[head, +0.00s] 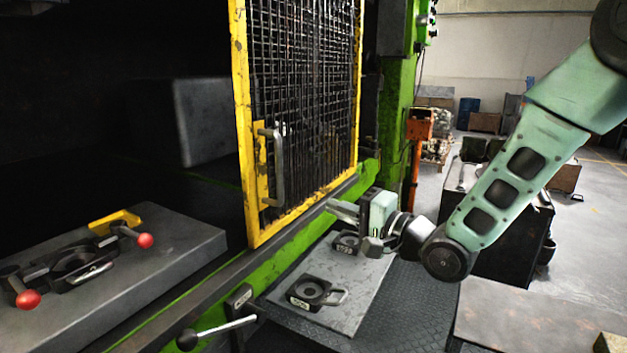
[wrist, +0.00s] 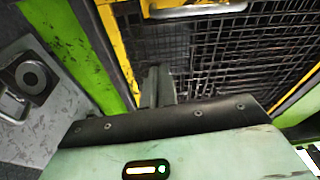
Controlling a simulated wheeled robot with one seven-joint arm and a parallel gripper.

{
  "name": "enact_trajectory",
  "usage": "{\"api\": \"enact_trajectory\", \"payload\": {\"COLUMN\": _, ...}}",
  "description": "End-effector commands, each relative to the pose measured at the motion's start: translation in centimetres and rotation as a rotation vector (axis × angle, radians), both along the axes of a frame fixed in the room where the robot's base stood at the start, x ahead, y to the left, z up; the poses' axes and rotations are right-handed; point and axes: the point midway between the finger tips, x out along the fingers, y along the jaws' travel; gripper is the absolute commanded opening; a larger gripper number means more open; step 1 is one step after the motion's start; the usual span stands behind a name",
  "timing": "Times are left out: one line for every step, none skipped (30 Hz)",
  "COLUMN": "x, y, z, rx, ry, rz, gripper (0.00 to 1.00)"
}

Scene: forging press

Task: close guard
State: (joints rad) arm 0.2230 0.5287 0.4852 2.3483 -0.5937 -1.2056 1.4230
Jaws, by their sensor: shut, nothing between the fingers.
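The guard (head: 304,100) is a yellow-framed black mesh panel on the green press. It covers the right part of the press opening, and the left part is uncovered. Its grey vertical bar handle (head: 279,168) is on the left side of the frame. In the wrist view the guard mesh (wrist: 215,55) fills the upper right, with the handle (wrist: 195,9) at the top edge. My gripper (head: 335,208) is to the right of and lower than the handle, apart from it, in front of the guard's lower edge. Its fingers (wrist: 157,75) are shut and empty.
A grey plate (head: 365,290) with two dark ring-shaped parts lies below my gripper. A lever (head: 222,328) sticks out at the front. A die with red-knobbed handles (head: 80,265) sits on the press bed at left. A dark bench (head: 500,235) stands behind my arm.

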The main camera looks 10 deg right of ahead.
Motion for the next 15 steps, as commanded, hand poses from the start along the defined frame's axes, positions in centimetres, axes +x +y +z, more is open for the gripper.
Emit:
{"api": "enact_trajectory", "payload": {"x": 0.1, "y": 0.0, "z": 0.2, "rx": 0.013, "ry": 0.001, "rz": 0.002, "gripper": 0.00}}
{"api": "enact_trajectory", "payload": {"x": 0.2, "y": 0.1, "z": 0.3, "rx": 0.017, "ry": -0.001, "rz": 0.003, "gripper": 0.00}}
{"api": "enact_trajectory", "payload": {"x": 0.5, "y": 0.3, "z": 0.4, "rx": 0.021, "ry": -0.002, "rz": 0.003, "gripper": 0.00}}
{"api": "enact_trajectory", "payload": {"x": 0.7, "y": 0.6, "z": 0.4, "rx": 0.020, "ry": -0.002, "rz": 0.003, "gripper": 0.00}}
{"api": "enact_trajectory", "payload": {"x": 0.9, "y": 0.8, "z": 0.5, "rx": 0.021, "ry": -0.002, "rz": 0.004, "gripper": 0.00}}
{"api": "enact_trajectory", "payload": {"x": 1.3, "y": 1.2, "z": 0.5, "rx": 0.020, "ry": -0.001, "rz": 0.003, "gripper": 0.00}}
{"api": "enact_trajectory", "payload": {"x": 1.7, "y": 1.6, "z": 0.6, "rx": 0.021, "ry": -0.002, "rz": 0.003, "gripper": 0.00}}
{"api": "enact_trajectory", "payload": {"x": 2.0, "y": 2.0, "z": 0.6, "rx": 0.020, "ry": -0.001, "rz": 0.004, "gripper": 0.00}}
{"api": "enact_trajectory", "payload": {"x": 2.6, "y": 2.5, "z": 0.7, "rx": 0.019, "ry": -0.002, "rz": 0.004, "gripper": 0.00}}
{"api": "enact_trajectory", "payload": {"x": 3.1, "y": 2.9, "z": 0.7, "rx": 0.019, "ry": -0.001, "rz": 0.004, "gripper": 0.00}}
{"api": "enact_trajectory", "payload": {"x": 3.5, "y": 3.4, "z": 0.8, "rx": 0.019, "ry": -0.001, "rz": 0.004, "gripper": 0.00}}
{"api": "enact_trajectory", "payload": {"x": 4.1, "y": 4.0, "z": 0.8, "rx": 0.019, "ry": -0.002, "rz": 0.004, "gripper": 0.00}}
{"api": "enact_trajectory", "payload": {"x": 4.5, "y": 4.4, "z": 0.9, "rx": 0.019, "ry": -0.002, "rz": 0.004, "gripper": 0.00}}
{"api": "enact_trajectory", "payload": {"x": 4.9, "y": 4.8, "z": 0.9, "rx": 0.018, "ry": -0.002, "rz": 0.004, "gripper": 0.00}}
{"api": "enact_trajectory", "payload": {"x": 5.5, "y": 5.3, "z": 0.9, "rx": 0.017, "ry": -0.001, "rz": 0.004, "gripper": 0.00}}
